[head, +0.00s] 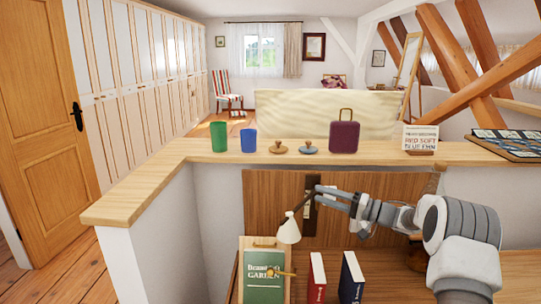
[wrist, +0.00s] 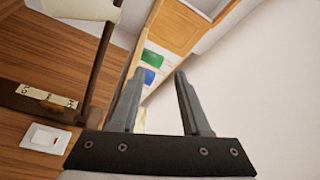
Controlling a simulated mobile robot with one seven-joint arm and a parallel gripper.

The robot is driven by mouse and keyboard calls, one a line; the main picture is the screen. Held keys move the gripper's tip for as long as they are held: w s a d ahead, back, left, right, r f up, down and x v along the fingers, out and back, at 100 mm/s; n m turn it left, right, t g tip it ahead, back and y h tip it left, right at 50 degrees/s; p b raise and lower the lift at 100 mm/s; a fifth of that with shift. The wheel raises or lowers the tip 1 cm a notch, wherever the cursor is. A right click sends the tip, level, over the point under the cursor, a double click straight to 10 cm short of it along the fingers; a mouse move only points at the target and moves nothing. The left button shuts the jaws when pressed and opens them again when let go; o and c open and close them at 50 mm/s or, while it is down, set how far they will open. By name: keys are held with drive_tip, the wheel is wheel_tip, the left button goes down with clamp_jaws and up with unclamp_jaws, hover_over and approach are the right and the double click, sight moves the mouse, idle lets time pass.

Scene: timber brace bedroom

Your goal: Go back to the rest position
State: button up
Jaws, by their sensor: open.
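My gripper (head: 323,197) is in front of the brown wood panel below the ledge, reaching in from the right. In the wrist view my gripper (wrist: 159,74) has its two fingers apart with nothing held between them. A lamp with a cream shade (head: 289,231) is close to the fingertips in the head view. In the wrist view its shade (wrist: 85,8) and dark stem lie left of the fingers; whether they touch is unclear.
A light wood ledge (head: 180,168) holds a green cup (head: 218,136), a blue cup (head: 248,140), a purple case (head: 344,137) and other items. A green book (head: 263,278), a red book (head: 317,279) and a dark blue book (head: 351,280) stand below.

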wheel_tip(320, 180, up, 16)
drive_tip(key=w+m+t+h+p, duration=0.1)
drive_tip(key=w+t+h+p, duration=0.15)
drive_tip(key=t+h, duration=0.5)
drive_tip(key=s+d+r+m+g+h+p, duration=0.1)
drive_tip(key=s+d+r+m+h+p, duration=0.15)
drive_tip(key=s+r+h, duration=0.65)
drive_tip(key=s+a+f+n+g+p, duration=0.1)
drive_tip(key=s+f+g, duration=0.2)
drive_tip(key=s, duration=0.9)
drive_tip(key=s+a+f+n+g+p, duration=0.1)
drive_tip(key=s+f, duration=0.4)
drive_tip(key=s, duration=0.8)
drive_tip(key=s+a+f+n+g+p, duration=0.1)
drive_tip(key=s+f+g, duration=0.3)
drive_tip(key=s, duration=0.9)
drive_tip(key=shift+s+a+n+g, duration=0.15)
drive_tip(key=shift+a+n+g, duration=0.55)
drive_tip(key=shift+g, duration=0.25)
drive_tip(key=shift+h, duration=0.25)
